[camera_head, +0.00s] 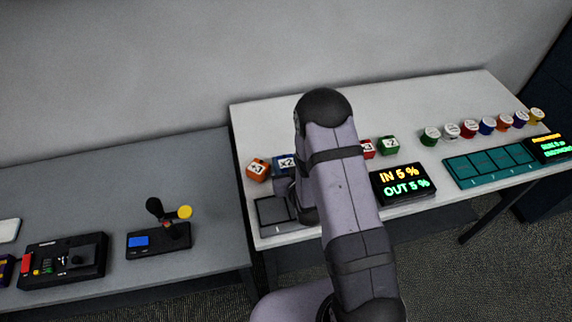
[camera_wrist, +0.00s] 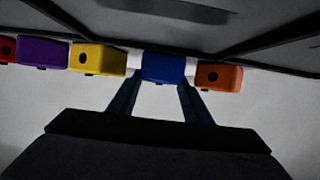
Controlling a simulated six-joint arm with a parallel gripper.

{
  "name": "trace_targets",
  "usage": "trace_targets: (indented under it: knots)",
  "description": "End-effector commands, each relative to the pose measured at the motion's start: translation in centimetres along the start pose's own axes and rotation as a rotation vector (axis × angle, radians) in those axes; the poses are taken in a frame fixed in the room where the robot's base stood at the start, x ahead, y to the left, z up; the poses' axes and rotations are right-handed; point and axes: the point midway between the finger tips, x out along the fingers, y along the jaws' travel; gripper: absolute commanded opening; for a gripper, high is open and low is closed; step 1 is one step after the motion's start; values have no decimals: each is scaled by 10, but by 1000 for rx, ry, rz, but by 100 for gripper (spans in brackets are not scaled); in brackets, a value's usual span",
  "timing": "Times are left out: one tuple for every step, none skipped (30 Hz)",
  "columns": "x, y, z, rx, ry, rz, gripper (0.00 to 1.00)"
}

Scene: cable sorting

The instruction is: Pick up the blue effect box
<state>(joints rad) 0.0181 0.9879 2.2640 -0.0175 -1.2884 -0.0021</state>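The blue effect box (camera_head: 287,161), marked x2, stands on the white table just right of the orange box. In the wrist view the blue box (camera_wrist: 163,68) is at the centre, level with its neighbours. My gripper (camera_head: 284,186) is low at the near side of the blue box, partly hidden by my arm. In the wrist view the fingers of my gripper (camera_wrist: 160,82) are apart, one tip at each side of the blue box's near edge. I cannot tell whether they touch it.
An orange box (camera_head: 258,169) is close on one side; a yellow box (camera_wrist: 97,59) is on the other. A grey pad (camera_head: 273,212) lies in front. A display (camera_head: 400,184), a teal tray (camera_head: 490,164) and several round pots are to the right.

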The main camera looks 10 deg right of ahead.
Motion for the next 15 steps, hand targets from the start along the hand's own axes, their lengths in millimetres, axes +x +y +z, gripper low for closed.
trace_targets:
  knots:
    - [0,0,-1,0,2,0,19]
    - [0,0,-1,0,2,0,19]
    - [0,0,-1,0,2,0,19]
    - [0,0,-1,0,2,0,19]
    - [0,0,-1,0,2,0,19]
    - [0,0,-1,0,2,0,19]
    - [0,0,-1,0,2,0,19]
    - [0,0,-1,0,2,0,19]
    - [0,0,-1,0,2,0,19]
    - [0,0,-2,0,2,0,19]
    - [0,0,-2,0,2,0,19]
    - [-1,0,-3,0,2,0,19]
    - [-1,0,-4,0,2,0,19]
    - [-2,0,-5,0,2,0,19]
    - [-2,0,-6,0,2,0,19]
